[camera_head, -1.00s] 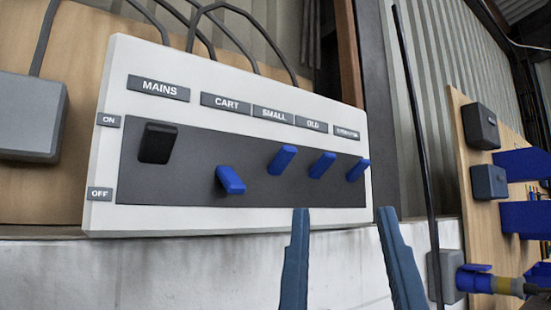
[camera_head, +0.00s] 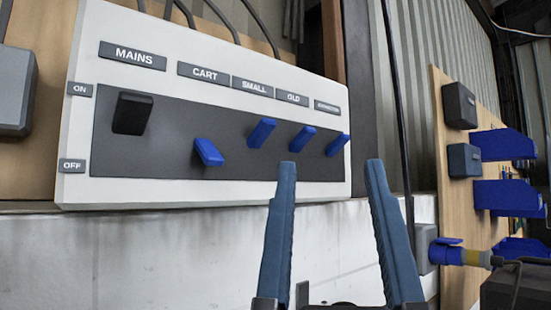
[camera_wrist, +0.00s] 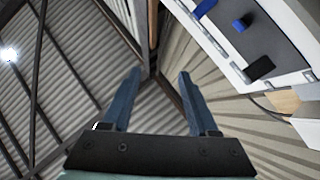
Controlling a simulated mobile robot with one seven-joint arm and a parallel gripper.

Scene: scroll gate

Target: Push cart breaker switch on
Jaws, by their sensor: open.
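The white breaker panel (camera_head: 220,100) is mounted at the left, with labels above a dark strip. The blue cart switch (camera_head: 208,152) sits under the CART label (camera_head: 203,73), lower than the other blue switches and towards the OFF label (camera_head: 72,166). The small switch (camera_head: 262,132) and two more blue switches stand higher to its right. The black mains switch (camera_head: 132,113) is at the left by the ON label. My gripper (camera_head: 330,166) is open and empty, right of and in front of the cart switch, touching nothing visible. The wrist view shows its fingers (camera_wrist: 158,75) and part of the panel (camera_wrist: 290,35).
A pale wall (camera_head: 200,250) lies below the panel. A wooden board (camera_head: 455,190) at the right carries grey boxes and blue bins (camera_head: 503,145). A thin dark pole (camera_head: 397,120) stands between. A blue plug (camera_head: 455,254) with a cable is at lower right.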

